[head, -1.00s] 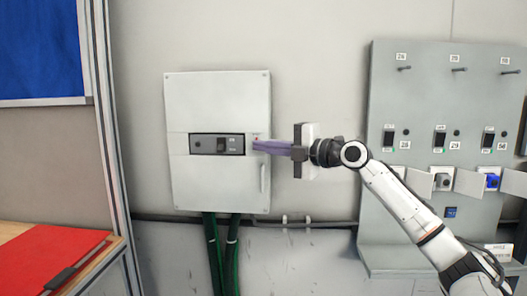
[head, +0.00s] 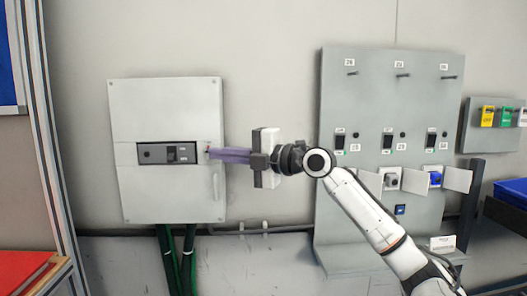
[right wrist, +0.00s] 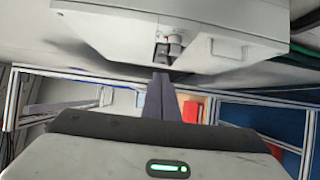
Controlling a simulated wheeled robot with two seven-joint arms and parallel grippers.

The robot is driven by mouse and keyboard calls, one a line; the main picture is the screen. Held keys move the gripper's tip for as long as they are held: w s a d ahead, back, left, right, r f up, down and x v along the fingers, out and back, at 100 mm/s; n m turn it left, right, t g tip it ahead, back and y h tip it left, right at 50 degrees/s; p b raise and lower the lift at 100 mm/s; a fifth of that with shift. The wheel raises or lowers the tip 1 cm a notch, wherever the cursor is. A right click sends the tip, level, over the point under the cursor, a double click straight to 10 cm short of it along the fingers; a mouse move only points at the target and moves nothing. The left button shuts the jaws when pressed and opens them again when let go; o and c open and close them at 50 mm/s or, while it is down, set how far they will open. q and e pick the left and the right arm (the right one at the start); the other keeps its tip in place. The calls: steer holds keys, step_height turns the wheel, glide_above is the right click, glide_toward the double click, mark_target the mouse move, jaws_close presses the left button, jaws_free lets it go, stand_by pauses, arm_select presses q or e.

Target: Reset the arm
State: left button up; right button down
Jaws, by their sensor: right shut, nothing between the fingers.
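My right arm (head: 370,212) reaches in from the lower right of the head view. My right gripper (head: 212,152) is shut and empty, its purple fingers pointing left at the right side of the wall box's dark panel. In the right wrist view the closed fingers (right wrist: 160,85) point at the box (right wrist: 190,25) and end close to its switch. I cannot tell whether the fingertips touch the box. The light grey wall box (head: 165,100) is closed, with a dark switch panel (head: 168,153) across it. My left gripper is not in view.
A grey panel (head: 360,110) with hooks, switches and small open flaps stands right of the box, behind my arm. Green cables (head: 170,260) hang below the box. A red folder (head: 22,270) lies at lower left. Blue bins (head: 512,192) are at the right edge.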

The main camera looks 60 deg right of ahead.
steer(key=s+d+b, duration=0.1)
steer(key=s+d, duration=0.4)
steer(key=d, duration=0.1)
steer(key=shift+d+f, duration=0.35)
steer(key=shift+f, duration=0.1)
